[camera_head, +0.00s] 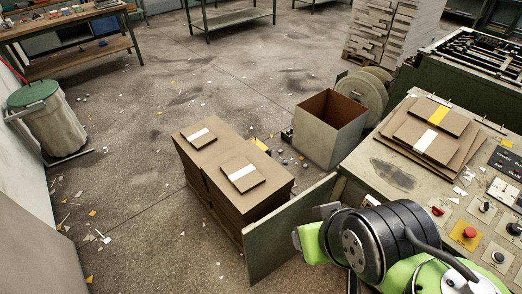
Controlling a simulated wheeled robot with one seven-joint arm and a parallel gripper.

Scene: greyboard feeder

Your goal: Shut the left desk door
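The desk door, a flat grey-green panel (285,230), stands open. It juts out to the left from the corner of the control desk (372,178). Its upper edge and broad near face show; its lower right part is hidden behind my arm. My green and black arm fills the lower right, in front of the desk and close to the door's right half. I cannot tell whether the arm touches the door. The fingers of my gripper cannot be made out. Whether the desk has a second door is not visible.
Stacked brown boards (235,180) stand close behind the door. An open box (330,128) stands beyond, near the desk. Boards (425,135) and buttons (469,233) are on the desk top. A lidded bin (50,120) stands far left. Floor left of the door is mostly clear, with scraps.

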